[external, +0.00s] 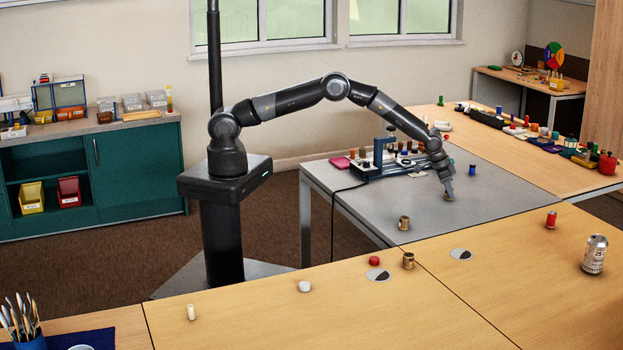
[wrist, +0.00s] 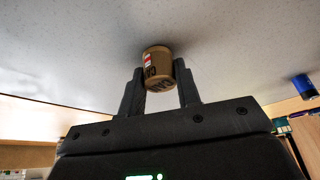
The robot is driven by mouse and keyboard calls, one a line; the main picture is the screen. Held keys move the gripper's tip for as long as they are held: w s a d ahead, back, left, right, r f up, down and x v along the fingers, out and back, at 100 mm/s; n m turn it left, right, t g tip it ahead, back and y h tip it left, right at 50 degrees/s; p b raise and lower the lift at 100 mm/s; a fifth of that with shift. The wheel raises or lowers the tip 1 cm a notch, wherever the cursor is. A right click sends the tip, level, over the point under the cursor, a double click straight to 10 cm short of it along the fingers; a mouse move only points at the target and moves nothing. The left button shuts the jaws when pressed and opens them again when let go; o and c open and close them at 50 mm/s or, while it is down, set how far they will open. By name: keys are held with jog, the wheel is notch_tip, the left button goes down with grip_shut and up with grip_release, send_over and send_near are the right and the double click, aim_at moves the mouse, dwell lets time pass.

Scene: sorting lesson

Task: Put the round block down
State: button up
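The round block (wrist: 157,64) is a small tan-brown cylinder with dark lettering and a red and white mark. In the wrist view it sits between the two fingertips of my gripper (wrist: 160,84), with a finger close against each side. In the external view my gripper (external: 447,190) points down at the grey table (external: 350,190), near its right side. The block there is small and mostly hidden by the fingers. It is at or very near the table surface; I cannot tell whether it touches.
A brass-coloured cylinder (external: 404,223) stands on the grey table, and another (external: 408,260) on the wooden table. A blue cylinder (external: 472,169) is to the right of my gripper. A rack (external: 385,160) stands behind left. A can (external: 595,254) stands far right.

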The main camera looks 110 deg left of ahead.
jog(key=o, duration=0.4)
jog(key=shift+r, duration=0.1)
jog(key=s+d+r, duration=0.3)
jog(key=s+r, duration=0.1)
jog(key=r, duration=0.5)
jog(key=s+d+r+m, duration=0.1)
jog(key=s+d+r, duration=0.25)
jog(key=r, duration=0.45)
jog(key=s+d+r, duration=0.3)
jog(key=s+r, duration=0.2)
jog(key=r, duration=0.4)
jog(key=s+d+r, duration=0.6)
jog(key=s+r, duration=0.3)
jog(key=s, duration=0.2)
jog(key=s+d+r+m+t, duration=0.1)
jog(key=s+d+r, duration=0.15)
jog(key=s, duration=0.55)
jog(key=s+d+r+m, duration=0.1)
jog(key=s+d, duration=0.2)
jog(key=s, duration=0.5)
jog(key=shift+m+h, duration=0.3)
jog(key=shift+h, duration=0.4)
jog(key=s+d+f, duration=0.1)
jog(key=s, duration=0.4)
jog(key=s+d+f, duration=0.1)
jog(key=s, duration=0.4)
jog(key=s+d+f, duration=0.1)
jog(key=s, duration=0.5)
jog(key=shift+d+f, duration=0.2)
jog(key=shift+f, duration=0.05)
